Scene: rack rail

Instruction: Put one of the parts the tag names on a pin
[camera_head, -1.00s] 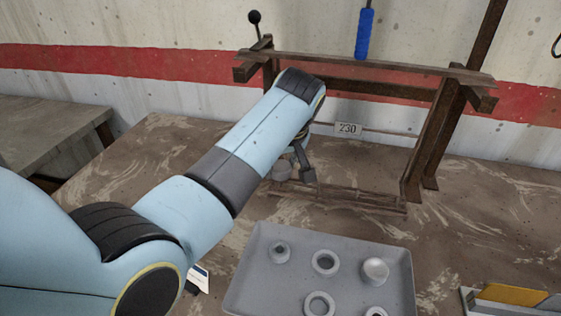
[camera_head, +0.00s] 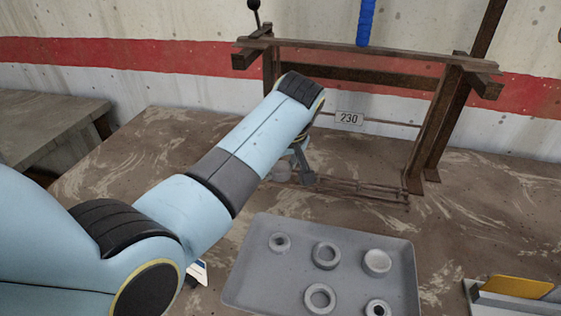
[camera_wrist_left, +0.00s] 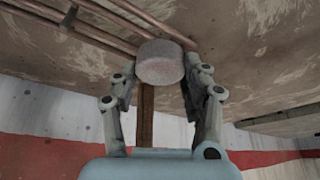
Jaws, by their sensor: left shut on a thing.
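My left gripper (camera_head: 294,172) is in front of the rack, partly hidden by its own arm. It is shut on a grey round part (camera_head: 281,172), which also shows between the two fingers in the left wrist view (camera_wrist_left: 160,62). The part is close to thin brown rods (camera_wrist_left: 100,30); I cannot tell whether it touches them. The rods (camera_head: 365,190) run low along the rack's front. A tag (camera_head: 349,118) reading 230 hangs on a thin rail of the rack. A grey tray (camera_head: 243,285) holds several round grey parts, such as a wide ring (camera_head: 326,255). My right gripper is out of view.
The brown rack frame (camera_head: 380,75) stands at the table's back, its right post (camera_head: 430,130) beside the rods. A blue handle (camera_head: 365,22) hangs above. A yellow item (camera_head: 518,286) lies in a holder at the lower right.

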